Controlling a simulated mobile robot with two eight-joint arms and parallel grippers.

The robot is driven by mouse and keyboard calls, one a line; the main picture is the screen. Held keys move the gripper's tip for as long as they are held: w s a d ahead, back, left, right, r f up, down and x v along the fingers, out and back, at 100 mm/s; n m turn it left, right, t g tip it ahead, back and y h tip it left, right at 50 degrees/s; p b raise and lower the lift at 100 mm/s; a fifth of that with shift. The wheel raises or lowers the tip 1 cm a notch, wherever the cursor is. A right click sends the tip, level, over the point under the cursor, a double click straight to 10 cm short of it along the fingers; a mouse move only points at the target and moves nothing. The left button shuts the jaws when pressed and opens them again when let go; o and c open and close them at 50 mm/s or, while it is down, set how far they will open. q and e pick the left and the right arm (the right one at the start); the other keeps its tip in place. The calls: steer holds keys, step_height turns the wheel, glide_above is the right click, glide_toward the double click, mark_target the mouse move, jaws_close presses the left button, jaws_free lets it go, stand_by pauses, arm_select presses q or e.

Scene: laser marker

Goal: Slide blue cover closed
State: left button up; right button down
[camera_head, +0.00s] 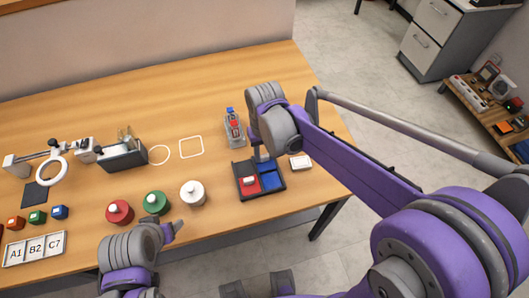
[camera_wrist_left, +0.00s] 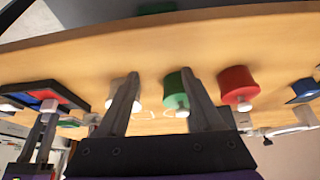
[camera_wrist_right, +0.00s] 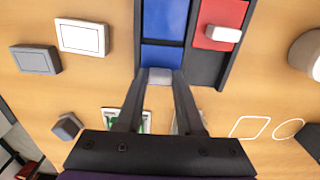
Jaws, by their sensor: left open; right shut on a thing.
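A dark tray (camera_head: 238,167) near the table's front edge holds a red cover (camera_head: 249,186) with a white handle and, beside it, a blue cover (camera_head: 270,180). In the right wrist view the blue cover (camera_wrist_right: 162,57) lies at the fingertips, with more blue (camera_wrist_right: 165,18) beyond a dark bar. My right gripper (camera_wrist_right: 160,76) is shut on a pale handle at the blue cover's near end. In the head view my right gripper (camera_head: 262,156) is over the tray's far end, partly hidden by its wrist. My left gripper (camera_wrist_left: 160,98) is open and empty near the lidded jars.
Red (camera_head: 119,212), green (camera_head: 157,203) and white (camera_head: 193,193) jars stand left of the tray. A clear holder (camera_head: 234,132) stands behind it. A white box (camera_head: 300,162) lies right of it. Table between white outline (camera_head: 191,147) and tray is clear.

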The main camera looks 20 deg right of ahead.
stand_by(0.8)
steer(key=s, duration=0.6)
steer(key=shift+s+d, duration=0.1)
arm_select(q)
steer(key=shift+w, duration=0.15)
steer(key=shift+s, duration=0.2)
arm_select(e)
steer(key=c, duration=0.5)
jaws_free()
steer(key=shift+s, duration=0.1)
arm_select(q)
steer(key=shift+w, duration=0.1)
steer(key=shift+r, duration=0.1)
arm_select(e)
steer(key=shift+r, duration=0.25)
arm_select(q)
steer(key=shift+w+r+p, duration=0.2)
steer(key=shift+r+p, duration=0.35)
steer(key=shift+r, duration=0.05)
arm_select(e)
step_height(320, 180, up, 10)
steer(key=shift+r, duration=0.2)
